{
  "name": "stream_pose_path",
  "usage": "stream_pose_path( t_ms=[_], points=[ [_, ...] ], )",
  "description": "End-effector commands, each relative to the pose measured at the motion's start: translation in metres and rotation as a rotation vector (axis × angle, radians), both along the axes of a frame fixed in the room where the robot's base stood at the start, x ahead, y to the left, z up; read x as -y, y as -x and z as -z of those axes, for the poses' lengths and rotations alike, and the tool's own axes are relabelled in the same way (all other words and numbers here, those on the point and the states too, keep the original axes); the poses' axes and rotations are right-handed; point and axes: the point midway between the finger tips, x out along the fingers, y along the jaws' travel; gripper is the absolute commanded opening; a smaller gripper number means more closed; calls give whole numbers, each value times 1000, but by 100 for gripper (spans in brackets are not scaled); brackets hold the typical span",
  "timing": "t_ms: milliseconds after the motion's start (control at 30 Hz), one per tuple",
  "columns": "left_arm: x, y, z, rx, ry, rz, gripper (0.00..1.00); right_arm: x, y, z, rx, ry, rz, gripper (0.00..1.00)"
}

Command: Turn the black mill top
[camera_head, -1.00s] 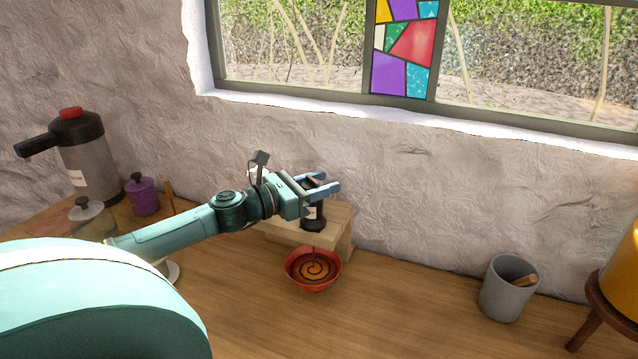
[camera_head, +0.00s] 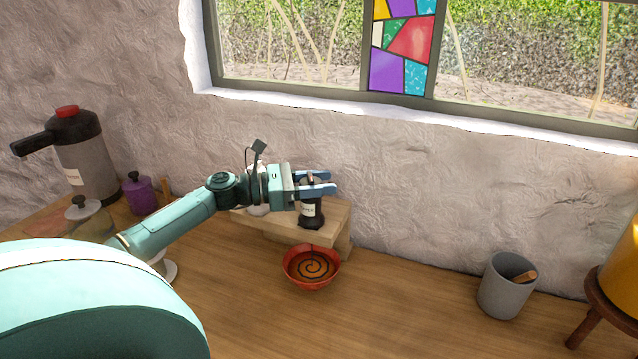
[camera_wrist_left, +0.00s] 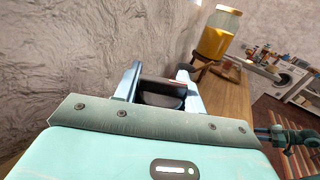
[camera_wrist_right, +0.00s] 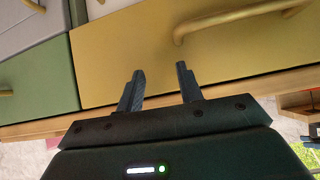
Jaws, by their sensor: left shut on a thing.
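The black mill (camera_head: 312,212), with a pale label, is upright at the front of a small wooden stand (camera_head: 335,222). I cannot tell whether its base touches the stand. My left gripper (camera_head: 326,182) comes in from the left and is shut on the mill's top, one finger on each side. In the left wrist view the dark mill top (camera_wrist_left: 162,96) sits between the two fingers, its lower body hidden. My right gripper (camera_wrist_right: 160,82) shows only in the right wrist view; its fingers are apart and empty.
A red bowl (camera_head: 311,268) with a dark spiral stands just below the mill. A grey cup (camera_head: 507,288) stands right, near an orange jar (camera_head: 622,262). A pump flask (camera_head: 84,160) and purple pot (camera_head: 139,193) stand left. The counter between bowl and cup is clear.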

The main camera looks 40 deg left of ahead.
Motion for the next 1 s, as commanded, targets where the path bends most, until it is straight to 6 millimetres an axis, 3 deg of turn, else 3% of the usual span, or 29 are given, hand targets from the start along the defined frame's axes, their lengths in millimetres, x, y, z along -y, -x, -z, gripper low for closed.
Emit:
stream_pose_path(
  t_ms=[867,900,1000],
  points=[
    [1,1,-1,1,1,71,18,0,2,3,-5,-1,2,36],
    [1,1,-1,1,1,71,41,0,2,3,-5,-1,2,36],
    [1,1,-1,1,1,71,49,0,2,3,-5,-1,2,36]
  ],
)
